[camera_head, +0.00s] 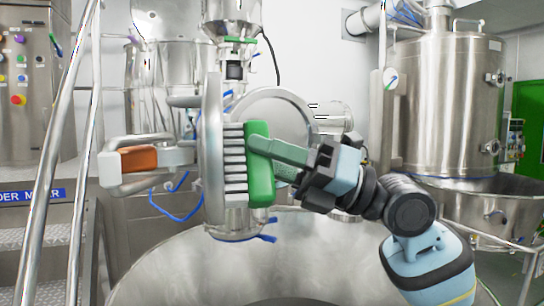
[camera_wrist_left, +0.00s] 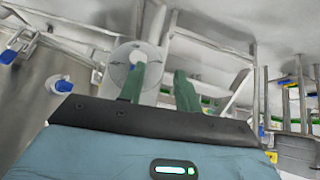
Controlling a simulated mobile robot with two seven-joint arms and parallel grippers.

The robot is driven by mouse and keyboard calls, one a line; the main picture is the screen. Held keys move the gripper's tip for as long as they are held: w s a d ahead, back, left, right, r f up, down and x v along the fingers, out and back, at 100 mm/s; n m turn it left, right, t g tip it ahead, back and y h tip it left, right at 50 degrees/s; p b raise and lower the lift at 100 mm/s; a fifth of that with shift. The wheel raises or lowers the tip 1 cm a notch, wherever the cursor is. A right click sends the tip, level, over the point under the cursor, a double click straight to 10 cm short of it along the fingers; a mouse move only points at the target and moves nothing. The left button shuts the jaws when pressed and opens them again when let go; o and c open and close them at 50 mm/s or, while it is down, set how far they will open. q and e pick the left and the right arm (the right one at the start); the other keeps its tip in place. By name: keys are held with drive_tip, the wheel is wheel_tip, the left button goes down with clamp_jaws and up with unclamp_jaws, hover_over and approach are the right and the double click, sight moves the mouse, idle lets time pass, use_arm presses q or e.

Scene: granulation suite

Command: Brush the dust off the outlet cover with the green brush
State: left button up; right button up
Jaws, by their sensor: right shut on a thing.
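The green brush (camera_head: 260,185) is held upright by my right gripper (camera_head: 284,160), which is shut on it. Its pale bristles face left, against or very close to the outlet cover (camera_head: 212,130). The cover is a metal disc standing open, seen nearly edge-on, to the left of the round outlet opening (camera_head: 275,112). The bristles hide part of the cover's face, and I cannot make out dust on it. My left gripper (camera_wrist_left: 160,88) shows only in the left wrist view, with its two green fingers apart and nothing visible between them.
A clamp handle with an orange grip (camera_head: 138,159) sticks out left of the cover. A wide steel bowl (camera_head: 200,278) lies below. A steel tank (camera_head: 450,100) stands at right, metal railings (camera_head: 52,150) and a control panel (camera_head: 25,75) at left.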

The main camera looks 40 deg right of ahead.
use_arm(q)
drive_tip(key=shift+w+r, duration=0.25)
drive_tip(key=shift+r, duration=0.05)
use_arm(e)
drive_tip(key=shift+w+a, duration=0.15)
drive_tip(key=shift+a, duration=0.3)
